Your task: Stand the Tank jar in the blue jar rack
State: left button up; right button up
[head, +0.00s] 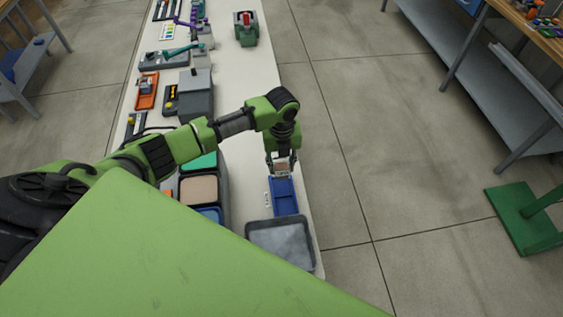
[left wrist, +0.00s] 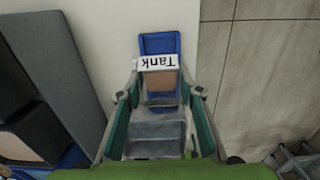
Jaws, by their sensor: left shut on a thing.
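The Tank jar (left wrist: 161,82) is between the fingers of my left gripper (left wrist: 160,97) in the left wrist view. It has a tan face and a white "Tank" label that reads upside down. In the head view the jar (head: 282,167) shows small at the tip of my left gripper (head: 283,170), which points down. The blue jar rack (head: 285,198) lies on the bench just below and in front of the jar. In the left wrist view the blue rack (left wrist: 160,43) shows behind the jar, partly hidden by it. I cannot tell whether they touch. My right gripper is out of view.
A grey tray (head: 282,243) sits at the near end of the rack. Bins with green, tan and blue contents stand left of it. A grey box (head: 196,95) and small devices line the white bench further back. Open floor lies to the right.

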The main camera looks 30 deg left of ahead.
pick_arm(q)
notch_tip(320, 180, down, 5)
jog(key=b, duration=0.4)
jog(key=shift+r, duration=0.1)
jog(key=shift+f+b, duration=0.4)
jog(key=shift+f, duration=0.35)
jog(key=shift+f+b, duration=0.3)
jog(key=shift+f, duration=0.2)
jog(key=o, duration=1.2)
